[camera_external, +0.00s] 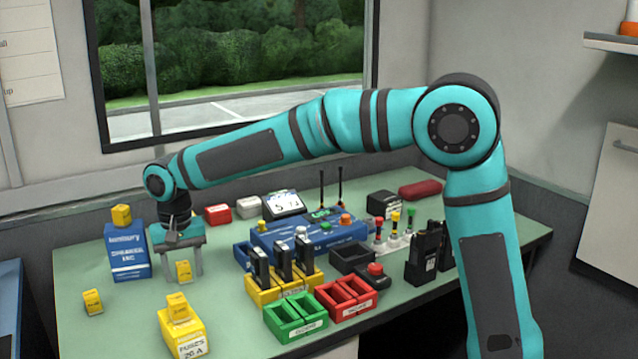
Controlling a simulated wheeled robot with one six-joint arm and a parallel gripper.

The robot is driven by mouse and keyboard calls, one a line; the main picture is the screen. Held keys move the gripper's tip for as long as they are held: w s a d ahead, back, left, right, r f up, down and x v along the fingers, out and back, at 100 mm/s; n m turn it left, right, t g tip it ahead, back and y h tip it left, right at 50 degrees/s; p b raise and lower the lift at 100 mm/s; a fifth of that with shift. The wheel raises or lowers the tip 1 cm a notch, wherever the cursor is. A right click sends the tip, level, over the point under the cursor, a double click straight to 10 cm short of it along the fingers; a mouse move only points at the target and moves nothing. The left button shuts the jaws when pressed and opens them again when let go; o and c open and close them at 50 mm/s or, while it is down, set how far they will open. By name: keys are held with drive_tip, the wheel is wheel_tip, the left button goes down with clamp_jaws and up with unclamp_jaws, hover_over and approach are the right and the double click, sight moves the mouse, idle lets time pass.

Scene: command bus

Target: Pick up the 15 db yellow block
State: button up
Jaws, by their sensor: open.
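Several small yellow blocks with dark print are in view, and their print is too small to tell which is 15 dB. One yellow block (184,272) shows between the fingers of my gripper (183,274). Another yellow block (92,302) stands on the table at the left. A third yellow block (121,214) is on top of the blue speaker box (126,253), and another (178,309) is on the yellow fuses box (183,335). My gripper is open and points down, with its fingers low over the table. I cannot tell whether it touches the block.
Right of my gripper stand a yellow rack (262,296) with black radios, a green tray (296,320) and a red tray (345,299). Behind them is a blue console (310,238). The green table (125,325) has free room at the front left.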

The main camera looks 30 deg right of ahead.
drive_tip(key=shift+c, duration=0.4)
drive_tip(key=c, duration=1)
drive_tip(key=shift+r, duration=0.1)
